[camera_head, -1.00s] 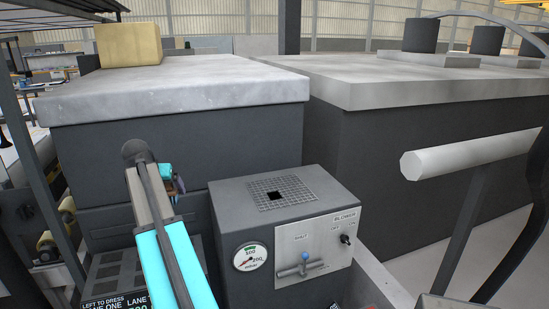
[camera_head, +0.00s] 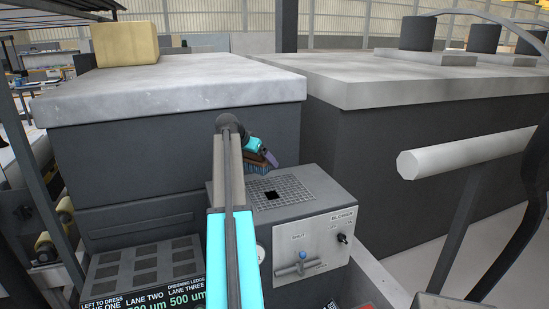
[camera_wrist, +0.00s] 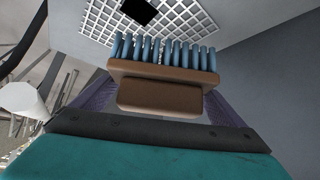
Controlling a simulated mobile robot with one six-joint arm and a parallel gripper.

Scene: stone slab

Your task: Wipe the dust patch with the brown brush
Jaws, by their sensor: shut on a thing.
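The brown brush (camera_wrist: 160,85) with blue bristles is held between my gripper's (camera_wrist: 162,98) purple fingers in the wrist view. My gripper is shut on its brown block. In the head view the brush (camera_head: 258,161) shows small beside my gripper (camera_head: 270,158), just above the back edge of the grey box with the grate. In the wrist view the bristles point toward the white grate (camera_wrist: 190,22); I cannot tell whether they touch it. I cannot make out a dust patch for certain; the stone slab (camera_head: 170,88) shows faint pale marks.
The grey blower box (camera_head: 300,235) has a square dark hole in its grate, a tap handle and a switch. A yellow block (camera_head: 127,44) sits on the slab's far left. A second slab (camera_head: 420,75) and a thick pale bar (camera_head: 465,153) are at right.

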